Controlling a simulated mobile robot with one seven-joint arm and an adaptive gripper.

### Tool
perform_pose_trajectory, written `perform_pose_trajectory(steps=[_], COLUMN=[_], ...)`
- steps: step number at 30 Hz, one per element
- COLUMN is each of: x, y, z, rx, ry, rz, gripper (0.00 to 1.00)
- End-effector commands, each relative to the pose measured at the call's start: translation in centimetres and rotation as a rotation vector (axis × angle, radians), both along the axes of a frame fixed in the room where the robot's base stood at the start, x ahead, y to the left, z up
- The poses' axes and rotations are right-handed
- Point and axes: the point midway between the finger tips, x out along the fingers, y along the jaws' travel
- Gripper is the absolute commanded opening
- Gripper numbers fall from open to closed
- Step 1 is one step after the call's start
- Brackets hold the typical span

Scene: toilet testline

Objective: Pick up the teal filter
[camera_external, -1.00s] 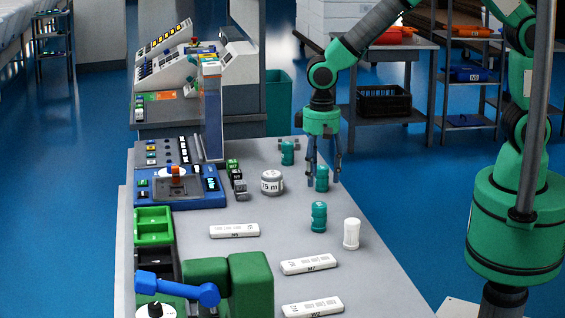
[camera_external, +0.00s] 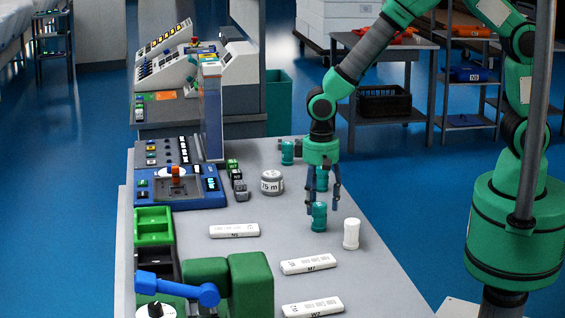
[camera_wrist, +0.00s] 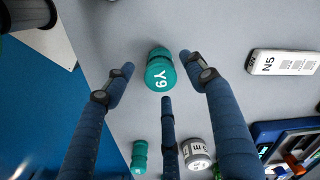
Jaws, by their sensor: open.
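The nearest one (camera_external: 319,217) is under my gripper (camera_external: 322,203); in the wrist view this teal filter (camera_wrist: 160,74), marked Y9, shows between the open fingers of my gripper (camera_wrist: 157,66). The fingers look apart from it, and their exact height over it is unclear.
A white ribbed cylinder (camera_external: 351,233) stands close on the right of the nearest filter. A grey jar (camera_external: 271,183) is at left, near small blocks (camera_external: 238,180). White flat bars (camera_external: 308,264) lie in front. Green blocks (camera_external: 250,280) stand at the front left.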

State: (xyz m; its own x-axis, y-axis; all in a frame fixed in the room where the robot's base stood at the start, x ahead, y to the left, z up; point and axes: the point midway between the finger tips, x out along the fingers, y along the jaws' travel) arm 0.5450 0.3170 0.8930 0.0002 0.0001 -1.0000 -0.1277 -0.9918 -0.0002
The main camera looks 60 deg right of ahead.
Motion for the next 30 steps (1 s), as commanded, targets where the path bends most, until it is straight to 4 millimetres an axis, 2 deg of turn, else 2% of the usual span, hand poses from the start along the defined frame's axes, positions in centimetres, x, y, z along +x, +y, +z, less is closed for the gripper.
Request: perform_pose_trajectory(steps=[8, 21, 30], x=[0.0, 0.0, 0.0], y=[0.0, 0.1, 0.2], z=[-0.6, -5.0, -5.2], rx=[-0.001, -0.001, 0.0], ry=[0.001, 0.001, 0.0], rz=[0.0, 0.0, 0.0], gripper=[0.56, 0.56, 0.56])
